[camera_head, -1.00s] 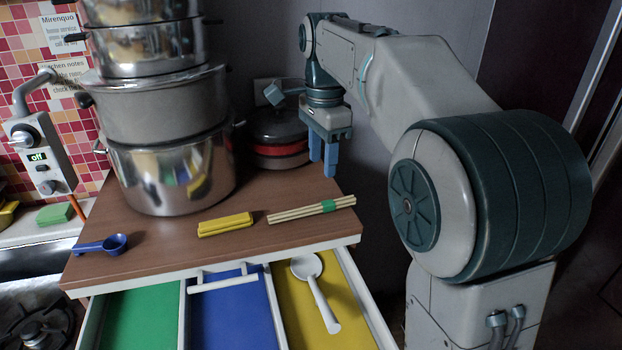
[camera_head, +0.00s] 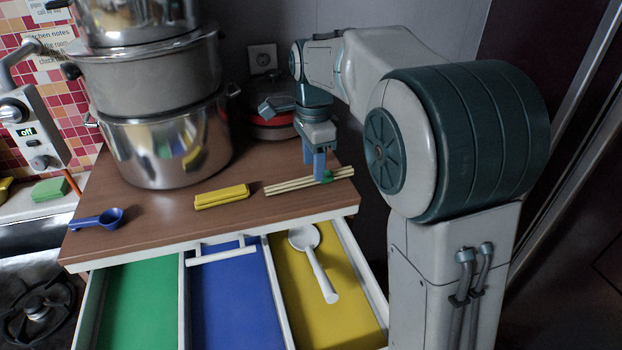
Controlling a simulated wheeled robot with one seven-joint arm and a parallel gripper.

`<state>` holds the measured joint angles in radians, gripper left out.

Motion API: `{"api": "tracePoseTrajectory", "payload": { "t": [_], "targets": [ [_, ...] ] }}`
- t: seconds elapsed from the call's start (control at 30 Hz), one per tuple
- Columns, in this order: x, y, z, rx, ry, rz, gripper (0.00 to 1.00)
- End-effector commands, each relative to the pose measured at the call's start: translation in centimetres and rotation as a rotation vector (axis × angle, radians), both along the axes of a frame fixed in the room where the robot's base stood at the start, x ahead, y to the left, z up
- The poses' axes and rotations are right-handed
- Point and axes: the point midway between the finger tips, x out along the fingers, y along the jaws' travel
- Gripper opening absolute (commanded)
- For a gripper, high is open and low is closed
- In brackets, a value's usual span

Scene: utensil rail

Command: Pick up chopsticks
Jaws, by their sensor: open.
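The chopsticks (camera_head: 291,185) are a pale bundle with a green band (camera_head: 328,177), lying flat on the right side of the brown wooden counter (camera_head: 160,223). My gripper (camera_head: 319,176) points down with its blue fingers at the green band. The near finger hides part of the bundle. The fingers are open. I cannot tell whether they touch the bundle.
A stack of steel pots (camera_head: 170,150) and a dark red-banded pan (camera_head: 270,127) stand behind. A yellow block-like item (camera_head: 221,196) and a blue scoop (camera_head: 100,219) lie to the left. Below is an open drawer with green, blue and yellow compartments; a white spoon (camera_head: 313,262) lies in the yellow one.

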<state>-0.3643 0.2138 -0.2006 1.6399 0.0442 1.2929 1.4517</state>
Motion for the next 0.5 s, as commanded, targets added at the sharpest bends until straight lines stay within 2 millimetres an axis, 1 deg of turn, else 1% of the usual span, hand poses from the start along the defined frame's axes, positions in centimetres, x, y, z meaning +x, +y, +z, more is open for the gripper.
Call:
{"api": "tracePoseTrajectory", "payload": {
  "t": [0.1,0.2,0.47,0.5],
  "targets": [
    [-0.1,0.0,-1.7,-0.001,0.003,0.000,0.45],
    [-0.1,0.0,-2.5,0.000,0.000,0.001,0.45],
    [-0.1,0.0,-2.8,0.000,-0.001,0.001,0.45],
    [-0.1,0.0,-2.8,0.000,-0.001,0.001,0.33]
  ]
}}
